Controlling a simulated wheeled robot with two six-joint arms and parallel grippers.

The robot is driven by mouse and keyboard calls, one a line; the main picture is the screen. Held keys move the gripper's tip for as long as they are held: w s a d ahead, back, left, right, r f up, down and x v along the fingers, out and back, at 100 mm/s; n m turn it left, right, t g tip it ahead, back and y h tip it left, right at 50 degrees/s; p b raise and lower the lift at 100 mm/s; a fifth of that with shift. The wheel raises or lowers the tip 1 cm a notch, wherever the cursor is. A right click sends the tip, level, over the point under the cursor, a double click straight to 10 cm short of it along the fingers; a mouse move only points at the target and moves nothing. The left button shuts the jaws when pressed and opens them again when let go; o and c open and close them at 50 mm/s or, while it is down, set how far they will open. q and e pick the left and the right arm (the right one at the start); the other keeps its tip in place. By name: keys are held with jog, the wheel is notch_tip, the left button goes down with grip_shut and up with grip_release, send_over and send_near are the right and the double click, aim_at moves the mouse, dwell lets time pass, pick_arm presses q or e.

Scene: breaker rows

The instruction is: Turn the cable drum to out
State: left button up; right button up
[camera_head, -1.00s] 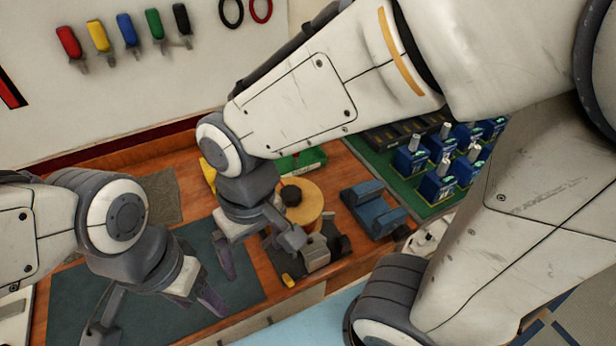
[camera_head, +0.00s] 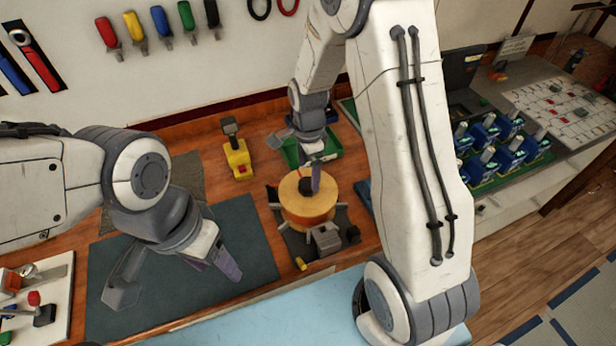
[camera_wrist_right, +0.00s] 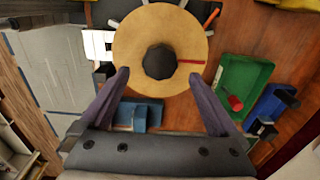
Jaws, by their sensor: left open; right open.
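The cable drum (camera_head: 307,209) is a round tan disc with a dark central knob (camera_head: 306,186), standing on a dark base on the wooden bench. In the right wrist view the drum (camera_wrist_right: 133,60) shows a red line running from near the knob (camera_wrist_right: 159,62) toward the right rim. Several short pegs surround it, one of them orange (camera_wrist_right: 211,18). My right gripper (camera_wrist_right: 158,78) is open, its fingertips at the drum's near edge in that view, on both sides of the knob; contact is unclear. My left gripper (camera_head: 175,275) is open and empty above the dark mat.
A green tray (camera_head: 318,150) lies behind the drum, with a blue bin (camera_wrist_right: 274,108) beside it. A yellow-based lever (camera_head: 237,158) stands left of them. A grey block (camera_head: 325,238) sits at the drum's front. The dark mat (camera_head: 250,240) is clear.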

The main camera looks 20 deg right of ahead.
aim_at(308, 183)
jog(key=shift+f+p, duration=0.45)
jog(key=shift+f, duration=1.85)
grip_shut()
